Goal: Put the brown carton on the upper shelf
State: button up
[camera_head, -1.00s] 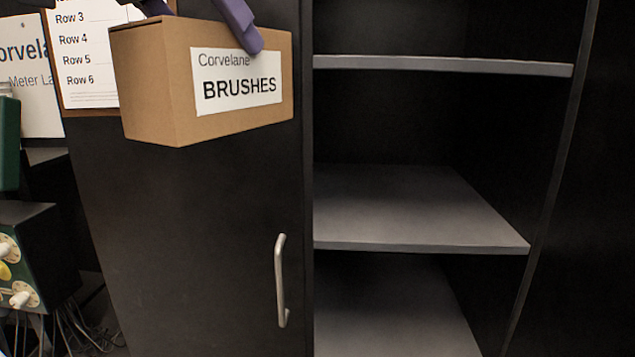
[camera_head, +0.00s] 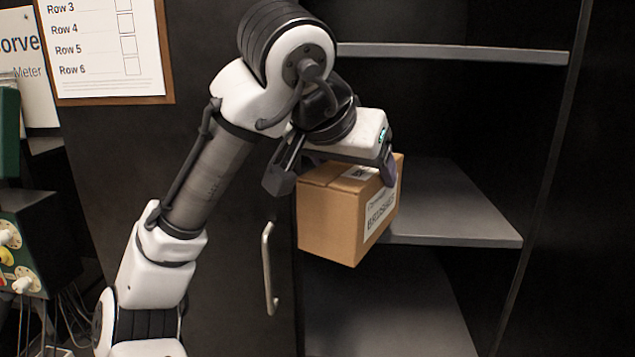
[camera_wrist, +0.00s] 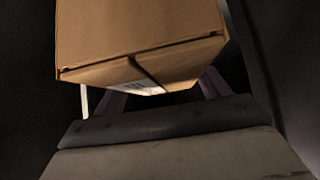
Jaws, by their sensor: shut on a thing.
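The brown carton (camera_head: 332,223), with a white "BRUSHES" label, is in my gripper (camera_head: 345,170) in the head view. My gripper is shut on it from above, with a purple finger showing on its right side. The carton hangs in front of the left part of the cabinet opening and hides part of the middle shelf (camera_head: 455,205). The upper shelf (camera_head: 470,53) is a grey board above and behind the carton, with its left end hidden by my arm. In the wrist view the carton (camera_wrist: 140,30) fills the upper middle, between my purple fingers.
The black cabinet door (camera_head: 240,290) with a silver handle (camera_head: 268,268) stands left of the opening, close to my arm. The cabinet's right side wall (camera_head: 590,200) bounds the opening. The visible part of the upper shelf is bare. A green box with cables (camera_head: 25,245) stands at far left.

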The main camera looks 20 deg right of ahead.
jog(key=shift+d+f, duration=0.45)
jog(key=shift+f, duration=0.2)
jog(key=shift+d+f, duration=0.45)
jog(key=shift+f, duration=0.15)
jog(key=w+d+f+p, duration=0.1)
jog(key=w+d+p, duration=0.5)
jog(key=w+d, duration=0.5)
jog(key=shift+w+d+f, duration=0.3)
jog(key=shift+w+d, duration=0.05)
jog(key=shift+d, duration=0.75)
jog(key=shift+f, duration=0.1)
jog(key=o, duration=1.5)
jog(key=b+v, duration=0.2)
jog(key=v, duration=1)
jog(key=shift+s+b, duration=0.1)
jog(key=shift+b, duration=0.3)
